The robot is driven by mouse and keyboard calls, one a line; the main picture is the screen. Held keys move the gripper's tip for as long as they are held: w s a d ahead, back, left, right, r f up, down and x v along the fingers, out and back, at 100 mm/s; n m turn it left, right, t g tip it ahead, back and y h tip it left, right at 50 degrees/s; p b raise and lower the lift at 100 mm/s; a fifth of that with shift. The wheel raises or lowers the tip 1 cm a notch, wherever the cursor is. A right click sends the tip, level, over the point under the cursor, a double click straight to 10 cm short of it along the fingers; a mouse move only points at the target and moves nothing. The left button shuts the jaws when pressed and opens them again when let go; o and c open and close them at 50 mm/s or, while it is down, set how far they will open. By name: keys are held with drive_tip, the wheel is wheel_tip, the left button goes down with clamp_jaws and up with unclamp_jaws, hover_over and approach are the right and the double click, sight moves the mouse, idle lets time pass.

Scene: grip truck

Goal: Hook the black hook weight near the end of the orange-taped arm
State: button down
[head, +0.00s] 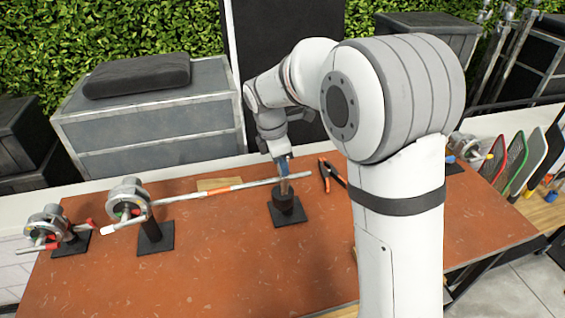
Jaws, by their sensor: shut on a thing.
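The orange-taped arm (220,189) is a long thin rod. It runs from the grip head (128,197) on a black stand at the left, rising slightly to a free end right of my gripper. My gripper (284,168) points down near that free end. It is shut on the upper part of the black hook weight (286,203), a dark cylinder below the rod. The weight is over a black square plate (290,217); I cannot tell whether it touches it. The hook is too small to make out, and its contact with the rod is unclear.
Another clamp stand (48,225) with red-tipped handles is at the far left. Orange-handled pliers (326,172) lie right of my gripper. A wooden block (213,184) lies behind the rod. The front of the brown tabletop (200,285) is clear. My arm hides part of the right side.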

drive_tip(key=c, duration=1.4)
unclamp_jaws()
drive_tip(key=b+v, duration=0.1)
drive_tip(key=v, duration=0.6)
drive_tip(key=shift+r, duration=0.45)
